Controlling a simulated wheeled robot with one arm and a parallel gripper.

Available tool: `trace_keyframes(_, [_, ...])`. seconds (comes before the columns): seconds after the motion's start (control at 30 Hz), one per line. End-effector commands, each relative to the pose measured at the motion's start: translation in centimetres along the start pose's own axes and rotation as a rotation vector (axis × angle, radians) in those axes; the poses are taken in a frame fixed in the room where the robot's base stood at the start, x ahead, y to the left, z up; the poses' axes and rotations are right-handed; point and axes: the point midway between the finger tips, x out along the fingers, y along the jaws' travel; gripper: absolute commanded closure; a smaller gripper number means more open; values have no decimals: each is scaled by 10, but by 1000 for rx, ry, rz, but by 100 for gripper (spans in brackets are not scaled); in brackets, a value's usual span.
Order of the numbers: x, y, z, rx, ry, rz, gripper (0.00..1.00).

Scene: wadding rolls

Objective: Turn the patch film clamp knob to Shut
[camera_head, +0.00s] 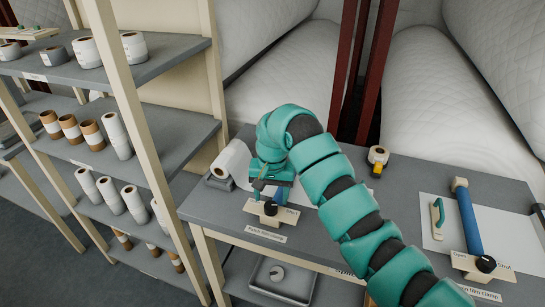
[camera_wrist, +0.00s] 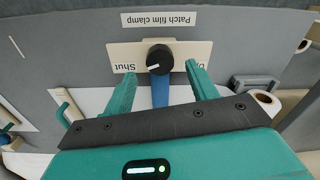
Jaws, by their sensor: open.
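The patch film clamp knob (camera_wrist: 159,58) is black with a white mark, on a cream plate (camera_wrist: 180,48) at the table's front edge. In the upside-down wrist view, the mark lies at the knob's lower left, toward the Shut label (camera_wrist: 125,68); the opposite label is partly hidden by a finger. My gripper (camera_wrist: 159,76) is open, its green fingers apart on either side of the knob; contact cannot be told. A blue bar (camera_wrist: 160,92) shows behind the knob. In the head view, the knob (camera_head: 270,208) sits just below my gripper (camera_head: 271,190).
A second clamp knob (camera_head: 486,263) with its own Open and Shut labels is at the right. A white roll (camera_head: 231,160) lies left of my gripper. A shelf post (camera_head: 128,105) rises at the left.

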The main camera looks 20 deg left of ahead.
Motion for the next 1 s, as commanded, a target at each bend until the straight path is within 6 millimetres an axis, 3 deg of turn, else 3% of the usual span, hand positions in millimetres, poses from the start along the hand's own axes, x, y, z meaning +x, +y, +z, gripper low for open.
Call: trace_keyframes(1.0, [-123,0,0,1,2,0,43])
